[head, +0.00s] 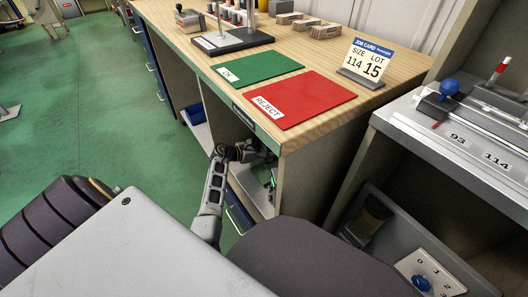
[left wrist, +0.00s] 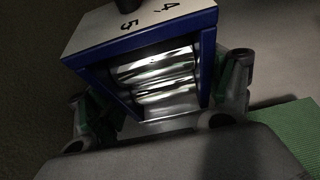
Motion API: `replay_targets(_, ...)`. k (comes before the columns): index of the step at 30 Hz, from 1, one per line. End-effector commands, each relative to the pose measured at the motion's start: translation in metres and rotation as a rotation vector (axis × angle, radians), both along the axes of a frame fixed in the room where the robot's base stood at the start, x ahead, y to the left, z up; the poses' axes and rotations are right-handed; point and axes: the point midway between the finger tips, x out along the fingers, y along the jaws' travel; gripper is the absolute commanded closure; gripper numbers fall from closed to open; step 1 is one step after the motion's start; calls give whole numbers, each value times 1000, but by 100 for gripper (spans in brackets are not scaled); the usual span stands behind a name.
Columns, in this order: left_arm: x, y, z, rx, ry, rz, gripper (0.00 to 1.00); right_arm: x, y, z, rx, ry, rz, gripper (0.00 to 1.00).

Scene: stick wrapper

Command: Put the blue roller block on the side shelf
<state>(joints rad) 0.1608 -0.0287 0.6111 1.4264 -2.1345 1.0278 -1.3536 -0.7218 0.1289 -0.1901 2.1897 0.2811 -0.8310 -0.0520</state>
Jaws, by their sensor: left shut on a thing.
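The blue roller block (left wrist: 208,60) shows in the left wrist view, with a blue frame, a pale top with black figures and shiny rollers inside. My left gripper (left wrist: 155,105) is shut on it, with a finger at each side. In the head view my left arm reaches into the open side shelf (head: 243,180) in the workbench, and the left gripper (head: 270,180) is inside, partly hidden by the bench side. I cannot make out the block in the head view, nor tell whether it touches the shelf board. My right gripper is not in view.
The bench top above carries a green mat (head: 255,67), a red REJECT mat (head: 300,98) and a job card (head: 368,62). The bench's end panel (head: 310,170) stands close to the gripper.

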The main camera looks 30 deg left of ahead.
Motion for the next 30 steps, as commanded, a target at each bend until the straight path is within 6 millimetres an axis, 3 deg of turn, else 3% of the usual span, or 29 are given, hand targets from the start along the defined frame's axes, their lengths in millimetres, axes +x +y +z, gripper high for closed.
replay_targets(12,1,0,0,0,-4,1,79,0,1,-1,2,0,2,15)
replay_targets(13,0,0,-2,-1,0,0,19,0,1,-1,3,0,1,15)
replay_targets(17,0,0,-2,-1,0,0,2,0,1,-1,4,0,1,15)
replay_targets(30,0,0,-1,-1,-1,0,0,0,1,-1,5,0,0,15)
